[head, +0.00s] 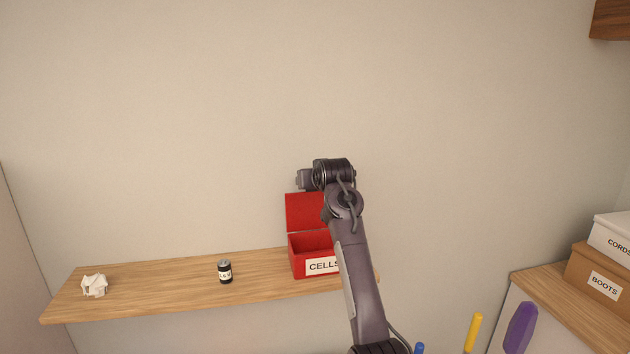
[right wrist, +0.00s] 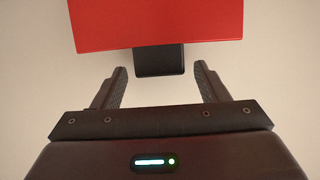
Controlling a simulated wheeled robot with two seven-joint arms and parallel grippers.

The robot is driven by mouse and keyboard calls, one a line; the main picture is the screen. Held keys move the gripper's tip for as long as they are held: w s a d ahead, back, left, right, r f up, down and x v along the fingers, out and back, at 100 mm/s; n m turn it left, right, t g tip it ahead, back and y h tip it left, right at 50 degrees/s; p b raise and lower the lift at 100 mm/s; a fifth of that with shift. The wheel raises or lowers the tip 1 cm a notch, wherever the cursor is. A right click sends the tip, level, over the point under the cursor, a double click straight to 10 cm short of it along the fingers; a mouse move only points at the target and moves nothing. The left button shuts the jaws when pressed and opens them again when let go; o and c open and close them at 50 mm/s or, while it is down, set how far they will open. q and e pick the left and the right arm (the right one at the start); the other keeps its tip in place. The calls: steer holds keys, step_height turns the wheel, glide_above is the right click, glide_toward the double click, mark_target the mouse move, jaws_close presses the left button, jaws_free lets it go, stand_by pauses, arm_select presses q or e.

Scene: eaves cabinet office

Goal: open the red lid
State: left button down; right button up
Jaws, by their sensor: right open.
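The red box (head: 297,262) labelled CELLS stands on the wooden shelf. Its red lid (head: 303,212) is raised about upright at the back, and the inside of the box shows. My right arm covers the right part of the box and lid. My right gripper (head: 306,179) is just above the lid's upper edge. In the right wrist view, the red lid (right wrist: 155,22) fills the top, with a dark block (right wrist: 160,60) at its edge. The right gripper's fingers (right wrist: 160,72) are open, one to each side of this block and apart from it. My left gripper is not in view.
The wooden shelf (head: 160,287) also holds a dark battery-like can (head: 225,272) and a crumpled white paper (head: 94,285). At the right, a wooden surface (head: 560,300) bears boxes labelled BOOTS (head: 590,265) and CORDS (head: 612,228). The wall above the shelf is clear.

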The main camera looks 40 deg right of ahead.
steer(key=b+v, duration=0.4)
steer(key=v, duration=0.3)
steer(key=shift+s+r, duration=0.25)
steer(key=shift+a, duration=0.1)
steer(key=shift+f, duration=0.1)
